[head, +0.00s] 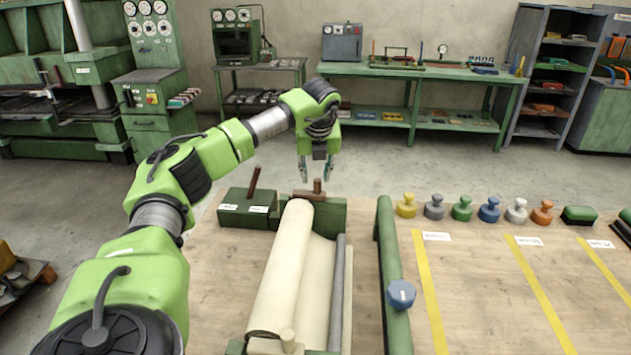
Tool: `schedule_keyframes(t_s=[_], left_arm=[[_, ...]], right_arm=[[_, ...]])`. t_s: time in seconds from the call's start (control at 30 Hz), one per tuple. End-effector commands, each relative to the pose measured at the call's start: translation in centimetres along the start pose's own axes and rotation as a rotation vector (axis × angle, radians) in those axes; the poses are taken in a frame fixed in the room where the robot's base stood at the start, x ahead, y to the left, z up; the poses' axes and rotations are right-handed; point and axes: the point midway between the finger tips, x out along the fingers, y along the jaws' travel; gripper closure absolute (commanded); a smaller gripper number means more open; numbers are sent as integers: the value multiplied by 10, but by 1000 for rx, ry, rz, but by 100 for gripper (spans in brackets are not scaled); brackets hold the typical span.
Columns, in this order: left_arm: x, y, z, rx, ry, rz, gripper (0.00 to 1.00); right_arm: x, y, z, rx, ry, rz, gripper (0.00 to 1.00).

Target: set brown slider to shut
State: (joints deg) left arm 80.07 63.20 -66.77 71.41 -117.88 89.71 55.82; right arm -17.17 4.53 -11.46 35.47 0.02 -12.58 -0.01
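A brown T-shaped piece with a short upright knob (317,187) sits on the green block at the far end of the cream sheet roll (282,265). A dark brown stick lever (254,182) stands tilted on the green box (236,213) to its left, which bears two small white labels too small to read. I cannot tell for certain which of the two is the slider. My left gripper (316,170) hangs fingers down just above the T-shaped piece, open and empty, apart from it. My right gripper is not in view.
A grey rod (337,290) lies beside the roll. A green bar (391,265) with a blue-grey knob (401,293) runs along the table to the right. Several coloured knobs (461,208) stand in a row farther right. Yellow strips mark the bare wooden table (480,290).

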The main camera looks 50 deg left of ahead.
Motion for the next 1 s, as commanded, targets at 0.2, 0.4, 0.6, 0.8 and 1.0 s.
schedule_keyframes(t_s=[0.2,0.4,0.6,0.8,1.0], left_arm=[[-48,0,1,-1,-3,-3,68],[-74,1,1,-1,-2,-1,68],[-80,2,0,-1,0,2,68],[-80,2,0,-1,0,1,68],[-80,2,0,-1,0,1,68]], right_arm=[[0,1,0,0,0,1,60],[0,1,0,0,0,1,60],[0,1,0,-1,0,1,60],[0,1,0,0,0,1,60],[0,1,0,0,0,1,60]])
